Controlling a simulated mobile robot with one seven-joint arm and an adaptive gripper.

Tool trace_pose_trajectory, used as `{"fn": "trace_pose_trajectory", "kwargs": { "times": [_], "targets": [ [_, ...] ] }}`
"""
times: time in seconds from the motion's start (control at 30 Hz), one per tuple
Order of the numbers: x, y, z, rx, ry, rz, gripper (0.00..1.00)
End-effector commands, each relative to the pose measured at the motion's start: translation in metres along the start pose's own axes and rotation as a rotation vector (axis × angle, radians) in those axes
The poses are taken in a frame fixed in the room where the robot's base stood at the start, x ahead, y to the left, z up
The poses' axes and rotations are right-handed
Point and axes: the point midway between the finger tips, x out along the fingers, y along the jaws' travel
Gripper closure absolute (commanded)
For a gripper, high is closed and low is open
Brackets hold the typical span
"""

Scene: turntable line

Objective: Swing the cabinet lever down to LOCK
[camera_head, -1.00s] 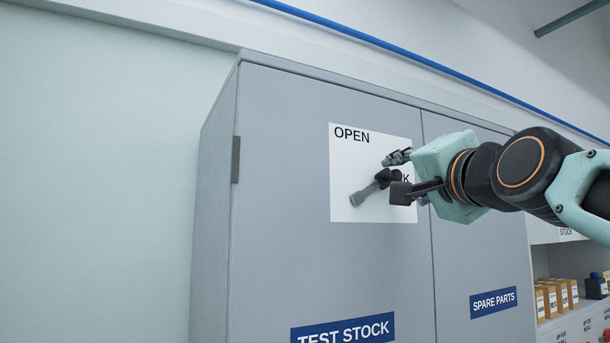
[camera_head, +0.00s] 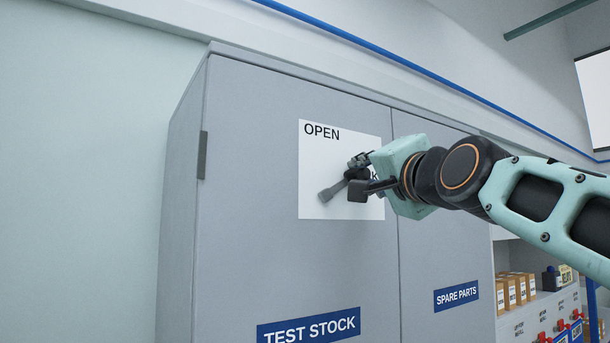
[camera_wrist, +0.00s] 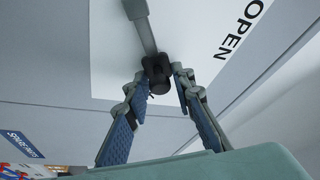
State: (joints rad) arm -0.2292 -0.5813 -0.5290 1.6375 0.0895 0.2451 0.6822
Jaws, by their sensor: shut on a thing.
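On the sign sits the lever, a grey bar (camera_head: 331,191) slanting up and right to a black knob. In the wrist view the bar (camera_wrist: 145,30) runs down to the knob (camera_wrist: 157,70). My gripper (camera_head: 358,175) reaches in from the right. In the wrist view my gripper (camera_wrist: 161,88) has its two fingers on either side of the knob, shut on it. The fingers hide part of the knob in the head view.
A second door labelled SPARE PARTS (camera_head: 456,296) is right of the lever door, which has a TEST STOCK label (camera_head: 308,329). Shelves with small boxes (camera_head: 515,290) stand at the lower right. The wall left of the cabinet is clear.

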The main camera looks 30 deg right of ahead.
Motion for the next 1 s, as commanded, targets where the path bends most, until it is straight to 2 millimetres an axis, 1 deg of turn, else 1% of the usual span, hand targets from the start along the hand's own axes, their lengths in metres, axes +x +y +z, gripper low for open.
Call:
{"fn": "trace_pose_trajectory", "kwargs": {
  "times": [0.17, 0.37, 0.7, 1.0],
  "targets": [
    [0.000, 0.001, 0.000, 0.005, 0.000, 0.003, 1.00],
    [0.000, 0.006, 0.001, 0.058, 0.000, 0.028, 1.00],
    [-0.001, 0.023, 0.002, 0.271, 0.002, 0.116, 1.00],
    [-0.003, 0.034, 0.007, 0.441, 0.000, 0.185, 1.00]
  ]
}}
